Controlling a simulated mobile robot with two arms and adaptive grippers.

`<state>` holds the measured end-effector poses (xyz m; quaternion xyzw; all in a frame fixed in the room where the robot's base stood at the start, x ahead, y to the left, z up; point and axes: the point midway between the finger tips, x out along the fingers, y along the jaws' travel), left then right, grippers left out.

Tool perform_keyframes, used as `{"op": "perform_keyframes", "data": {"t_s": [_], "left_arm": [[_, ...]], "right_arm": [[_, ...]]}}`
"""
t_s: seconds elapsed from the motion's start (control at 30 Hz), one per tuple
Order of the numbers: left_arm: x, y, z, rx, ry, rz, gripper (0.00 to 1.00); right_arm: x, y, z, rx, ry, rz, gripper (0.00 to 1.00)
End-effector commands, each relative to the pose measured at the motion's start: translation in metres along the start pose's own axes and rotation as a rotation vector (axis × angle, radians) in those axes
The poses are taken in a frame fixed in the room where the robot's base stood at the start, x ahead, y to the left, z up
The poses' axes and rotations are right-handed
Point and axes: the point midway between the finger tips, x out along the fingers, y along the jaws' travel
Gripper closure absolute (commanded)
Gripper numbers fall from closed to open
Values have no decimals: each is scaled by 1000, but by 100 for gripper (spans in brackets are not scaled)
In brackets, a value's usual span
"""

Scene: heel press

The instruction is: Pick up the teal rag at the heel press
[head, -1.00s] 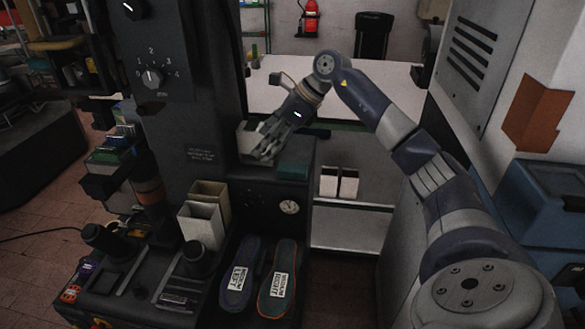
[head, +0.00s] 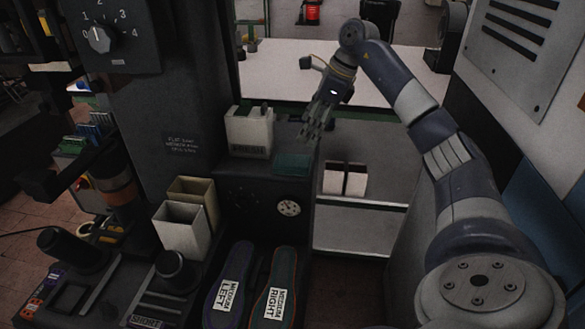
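The teal rag (head: 293,162) lies flat on the top right corner of the dark press block, above the round gauge. My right gripper (head: 308,137) hangs from the arm at the right, fingers pointing down, just above and to the right of the rag. It appears apart from the rag with nothing visible in it. Its fingers are small and dark, so I cannot tell how far apart they are. My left gripper is not in view.
A white box (head: 249,132) stands left of the rag on the same block. Two open bins (head: 183,228) sit lower left. Insoles marked left (head: 233,290) and right (head: 276,292) lie in front. Two small white boxes (head: 345,179) stand on a shelf at right.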

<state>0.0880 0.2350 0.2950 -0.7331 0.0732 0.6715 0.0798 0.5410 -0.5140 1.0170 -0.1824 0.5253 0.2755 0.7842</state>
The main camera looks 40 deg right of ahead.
Motion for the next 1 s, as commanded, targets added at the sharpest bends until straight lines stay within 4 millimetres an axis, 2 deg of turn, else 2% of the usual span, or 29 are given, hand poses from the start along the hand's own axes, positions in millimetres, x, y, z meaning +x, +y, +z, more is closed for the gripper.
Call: {"op": "perform_keyframes", "data": {"t_s": [0.2,0.47,0.7,0.83,1.0], "left_arm": [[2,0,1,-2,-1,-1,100],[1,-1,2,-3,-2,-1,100],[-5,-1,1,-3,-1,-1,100],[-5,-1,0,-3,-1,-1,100],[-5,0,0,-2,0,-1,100]], "right_arm": [[36,1,0,-1,1,4,22],[58,1,1,-1,0,3,22],[93,1,1,0,0,4,22],[104,0,1,0,0,2,22],[105,0,1,0,0,0,22]]}}
